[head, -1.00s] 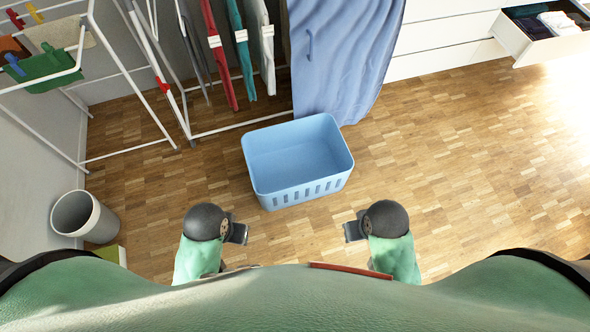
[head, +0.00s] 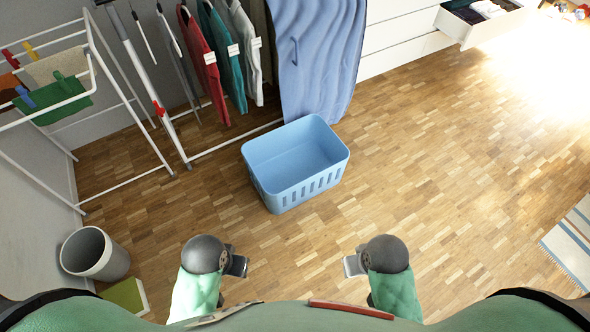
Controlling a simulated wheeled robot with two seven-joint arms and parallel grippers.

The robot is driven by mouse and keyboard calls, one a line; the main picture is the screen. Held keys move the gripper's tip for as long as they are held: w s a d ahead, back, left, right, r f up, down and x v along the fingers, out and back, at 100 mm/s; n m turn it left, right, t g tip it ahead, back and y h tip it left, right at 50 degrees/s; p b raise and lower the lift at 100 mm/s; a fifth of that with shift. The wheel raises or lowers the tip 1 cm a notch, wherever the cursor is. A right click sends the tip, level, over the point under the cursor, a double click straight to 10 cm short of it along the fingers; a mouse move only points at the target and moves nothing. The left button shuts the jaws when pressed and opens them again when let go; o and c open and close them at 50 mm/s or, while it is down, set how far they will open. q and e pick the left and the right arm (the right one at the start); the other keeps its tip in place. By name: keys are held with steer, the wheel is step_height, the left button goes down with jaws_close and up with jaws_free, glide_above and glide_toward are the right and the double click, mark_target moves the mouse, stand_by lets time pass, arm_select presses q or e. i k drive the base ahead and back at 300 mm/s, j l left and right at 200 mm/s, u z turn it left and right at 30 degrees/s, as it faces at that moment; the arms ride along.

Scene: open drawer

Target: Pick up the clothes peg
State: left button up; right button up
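Several small coloured clothes pegs sit on the drying rack (head: 121,185) at the upper left of the head view. A red peg (head: 10,58) and a yellow peg (head: 30,50) are at its far side. A blue peg (head: 25,97) is by a green cloth (head: 48,98). Which peg is meant I cannot tell. My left gripper (head: 238,263) and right gripper (head: 353,264) hang low in front of my body, far from the rack. Both look empty, but their fingers are too small to tell open from shut.
A blue basket (head: 297,191) stands on the floor ahead. A grey bin (head: 88,253) is at the lower left. Clothes and a blue curtain (head: 312,62) hang behind. An open drawer (head: 462,28) juts out at the top right. The floor at the right is clear up to a striped rug (head: 575,245).

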mark_target(20, 90)
steer(key=u, duration=1.6)
